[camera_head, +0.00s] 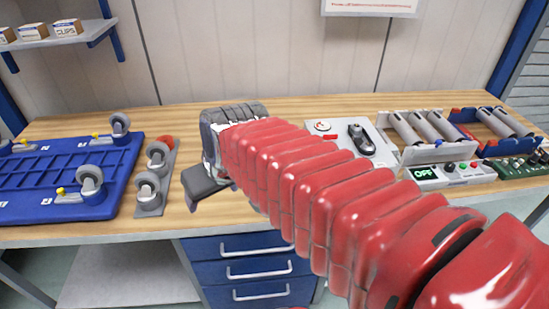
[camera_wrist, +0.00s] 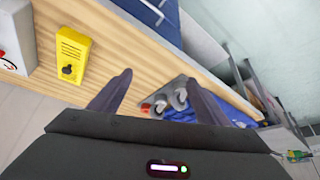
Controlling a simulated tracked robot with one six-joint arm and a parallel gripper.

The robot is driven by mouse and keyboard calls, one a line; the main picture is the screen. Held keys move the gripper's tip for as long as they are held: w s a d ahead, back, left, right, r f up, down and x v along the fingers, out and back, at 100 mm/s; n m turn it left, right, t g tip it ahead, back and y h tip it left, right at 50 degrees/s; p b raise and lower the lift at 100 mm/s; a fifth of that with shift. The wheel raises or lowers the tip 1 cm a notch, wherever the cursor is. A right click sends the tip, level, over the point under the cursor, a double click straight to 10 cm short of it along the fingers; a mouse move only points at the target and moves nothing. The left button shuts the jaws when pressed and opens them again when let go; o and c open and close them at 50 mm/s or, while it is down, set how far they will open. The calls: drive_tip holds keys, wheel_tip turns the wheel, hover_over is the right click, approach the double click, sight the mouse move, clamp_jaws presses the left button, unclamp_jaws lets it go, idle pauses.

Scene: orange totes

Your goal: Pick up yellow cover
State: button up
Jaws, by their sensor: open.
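The yellow cover (camera_wrist: 74,48) is a yellow block with a dark knob-like feature, lying on the wooden bench top in the wrist view. It is at upper left, to the left of my gripper (camera_wrist: 160,77). My gripper's two dark fingers are spread apart with nothing between them, and the cover is outside them. In the head view my gripper (camera_head: 207,186) is only partly visible, above the bench at the end of my red sleeved arm. The cover does not show in the head view; my arm hides part of the bench.
In the head view, a blue board with casters (camera_head: 60,180) and a grey caster plate (camera_head: 152,205) are at left. A white panel with a black device (camera_head: 350,150), roller units (camera_head: 425,127) and a control box reading OFF (camera_head: 450,172) are at right. Blue drawers (camera_head: 250,265) are below.

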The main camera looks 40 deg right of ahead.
drive_tip(key=o, duration=0.5)
drive_tip(key=shift+m+h, duration=0.4)
drive_tip(key=shift+m, duration=0.4)
drive_tip(key=w+d, duration=0.2)
drive_tip(key=d, duration=0.2)
drive_tip(key=w+d+f, duration=0.1)
drive_tip(key=w+d, duration=0.2)
drive_tip(key=d, duration=0.1)
drive_tip(key=w+d, duration=0.3)
drive_tip(key=d, duration=0.1)
drive_tip(key=shift+w+d+f, duration=0.1)
drive_tip(key=shift+d+f, duration=0.05)
drive_tip(key=shift+f, duration=0.05)
drive_tip(key=w+d+f, duration=0.1)
drive_tip(key=d, duration=0.4)
drive_tip(key=w+d+f+m+h, duration=0.1)
drive_tip(key=d+f, duration=0.1)
drive_tip(key=d, duration=0.4)
drive_tip(key=w+d+f+m, duration=0.1)
drive_tip(key=d, duration=0.5)
drive_tip(key=shift+d+f, duration=0.1)
drive_tip(key=shift+f, duration=0.2)
drive_tip(key=x, duration=0.8)
drive_tip(key=shift+w+d+f, duration=0.1)
drive_tip(key=shift+f, duration=0.1)
drive_tip(key=shift+x, duration=2.65)
drive_tip(key=shift+d, duration=0.2)
drive_tip(key=shift+c, duration=0.5)
